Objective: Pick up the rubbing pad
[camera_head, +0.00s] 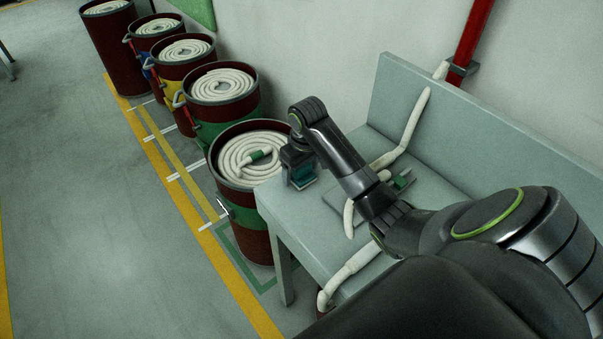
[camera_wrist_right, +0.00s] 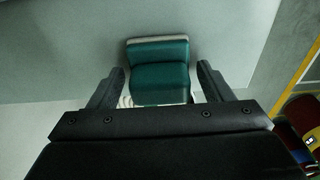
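The rubbing pad is a teal block with a pale edge (camera_wrist_right: 160,52). It lies on the left end of the grey bench (camera_head: 335,245), and in the head view its teal side (camera_head: 304,174) shows just under my right gripper (camera_head: 298,168). In the right wrist view my right gripper (camera_wrist_right: 161,70) is open, with one finger on each side of the pad and a gap on both sides. The near end of the pad is hidden behind the gripper body. My left gripper is in neither view.
White rope or hose (camera_head: 403,133) runs over the bench, beside a flat grey plate with a small green block (camera_head: 402,180). Dark red barrels with coiled white hose, the nearest (camera_head: 256,240), stand left of the bench. The floor further left (camera_head: 110,230) is clear.

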